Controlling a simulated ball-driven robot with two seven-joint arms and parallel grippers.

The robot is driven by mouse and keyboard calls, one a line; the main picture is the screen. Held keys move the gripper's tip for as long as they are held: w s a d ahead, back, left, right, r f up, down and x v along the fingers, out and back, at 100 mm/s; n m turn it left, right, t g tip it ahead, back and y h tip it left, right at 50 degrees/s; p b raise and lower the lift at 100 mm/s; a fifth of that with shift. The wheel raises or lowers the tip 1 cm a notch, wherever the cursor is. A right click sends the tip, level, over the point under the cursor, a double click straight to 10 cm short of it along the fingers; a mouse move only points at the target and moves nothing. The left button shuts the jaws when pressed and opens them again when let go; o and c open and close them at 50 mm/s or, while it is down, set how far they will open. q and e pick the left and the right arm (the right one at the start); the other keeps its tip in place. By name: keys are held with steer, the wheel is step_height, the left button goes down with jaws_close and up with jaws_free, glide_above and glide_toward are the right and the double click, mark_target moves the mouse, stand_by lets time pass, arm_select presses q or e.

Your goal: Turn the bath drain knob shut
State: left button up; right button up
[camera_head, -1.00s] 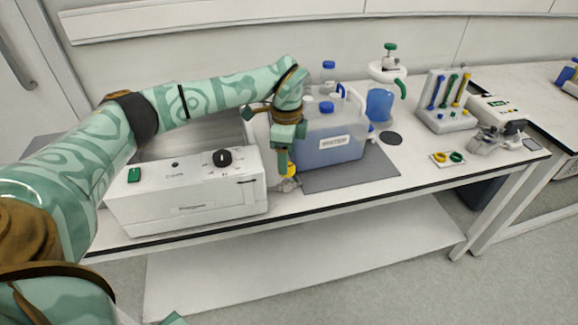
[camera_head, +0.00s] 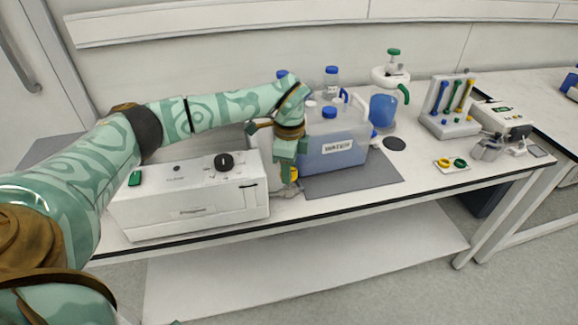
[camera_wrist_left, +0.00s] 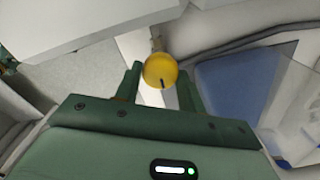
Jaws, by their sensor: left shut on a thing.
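The yellow drain knob (camera_wrist_left: 160,71) with a dark mark on it shows in the left wrist view, between the two green fingers of my left gripper (camera_wrist_left: 158,88). The fingers are shut on it. In the head view my left gripper (camera_head: 286,178) points down at the right end of the white bath (camera_head: 190,205), and only a bit of the yellow knob (camera_head: 294,174) shows beside the fingers. The bath has a black dial (camera_head: 224,162) and a green switch (camera_head: 134,178) on its top panel. My right gripper is not in view.
A WATER-labelled container (camera_head: 335,150) stands on a grey mat (camera_head: 355,183) just right of my left gripper. A blue bottle (camera_head: 382,108), a pipette stand (camera_head: 447,122) and yellow and green rings (camera_head: 452,164) are farther right. The bench front edge is close.

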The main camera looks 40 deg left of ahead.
arm_select(q)
steer(key=shift+r+m+p, duration=0.25)
steer(key=shift+m+p, duration=0.05)
steer(key=shift+p, duration=0.2)
steer(key=m+p, duration=0.4)
steer(key=shift+r, duration=0.1)
steer(key=m+p, duration=0.3)
steer(key=m, duration=0.1)
steer(key=shift+m+p, duration=0.3)
steer(key=shift+p, duration=0.05)
steer(key=m+p, duration=0.2)
steer(key=m, duration=0.2)
steer(key=shift+f+m+p, duration=0.15)
steer(key=shift+m+p, duration=0.15)
steer(key=shift+m, duration=0.8)
steer(key=shift+f+m+p, duration=0.1)
steer(key=shift+m+p, duration=0.2)
steer(key=shift+m, duration=0.8)
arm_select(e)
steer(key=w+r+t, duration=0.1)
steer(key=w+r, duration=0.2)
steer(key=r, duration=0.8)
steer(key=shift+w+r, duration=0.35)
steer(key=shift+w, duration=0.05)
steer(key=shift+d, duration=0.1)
arm_select(q)
steer(key=o, duration=1)
steer(key=shift+s, duration=0.1)
steer(key=shift+c, duration=0.2)
